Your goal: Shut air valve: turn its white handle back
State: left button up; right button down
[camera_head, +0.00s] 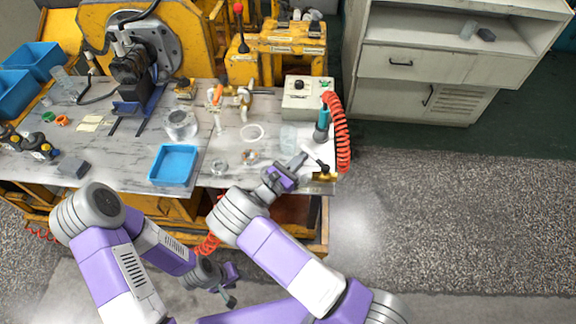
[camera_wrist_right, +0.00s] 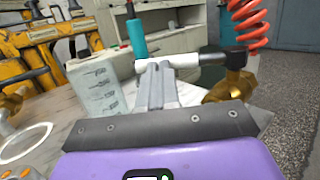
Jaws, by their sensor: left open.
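The air valve has a brass body (camera_head: 323,177) at the bench's right front corner. Its white handle (camera_wrist_right: 195,60) with a dark inner part runs sideways across the right wrist view, left of the brass body (camera_wrist_right: 232,88). My right gripper (camera_head: 298,161) is over the bench corner at the handle. In the right wrist view its narrow fingers (camera_wrist_right: 157,75) are together, with the tips at the white handle; I cannot tell whether they press on it. My left gripper (camera_head: 229,298) is open and empty, low in front of the bench.
A coiled red hose (camera_head: 342,135) and a teal bottle-like tool (camera_head: 322,125) stand close behind the valve. A blue tray (camera_head: 173,165), clear dishes and a white ring (camera_head: 252,133) lie to the left. The floor right of the bench is clear.

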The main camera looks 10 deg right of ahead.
jog(key=shift+w+d, duration=0.7)
jog(key=shift+w, duration=0.1)
jog(key=p+v, duration=0.1)
jog(key=v, duration=0.6)
jog(key=shift+s+a+p, duration=0.15)
jog(key=shift+p, duration=0.15)
dwell(0.5)
